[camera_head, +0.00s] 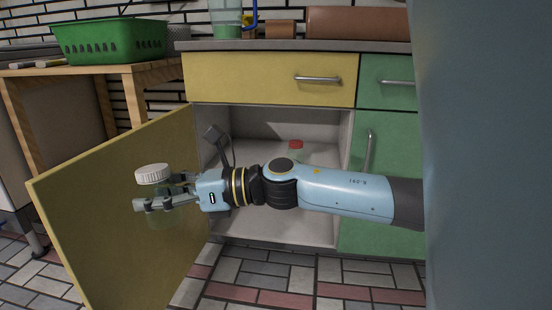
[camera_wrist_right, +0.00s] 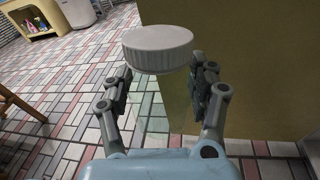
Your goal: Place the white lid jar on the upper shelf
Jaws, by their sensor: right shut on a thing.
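The jar has a ribbed white lid (camera_head: 152,173) and a clear, faintly greenish body that is hard to make out. Its lid also shows in the right wrist view (camera_wrist_right: 157,48). My right gripper (camera_head: 165,197) is shut on the jar, its fingers on either side of the body below the lid. It holds the jar upright, in front of the open yellow door. The open cabinet (camera_head: 270,124) is behind my right arm, with a pale shelf surface inside. The arm hides much of the lower interior. My left gripper is not in view.
A red-lidded jar (camera_head: 295,144) stands inside the cabinet. The open yellow door (camera_head: 110,215) swings out at the left of the opening. A green basket (camera_head: 110,40) sits on a wooden table at the left. A closed yellow drawer (camera_head: 270,78) is above the opening.

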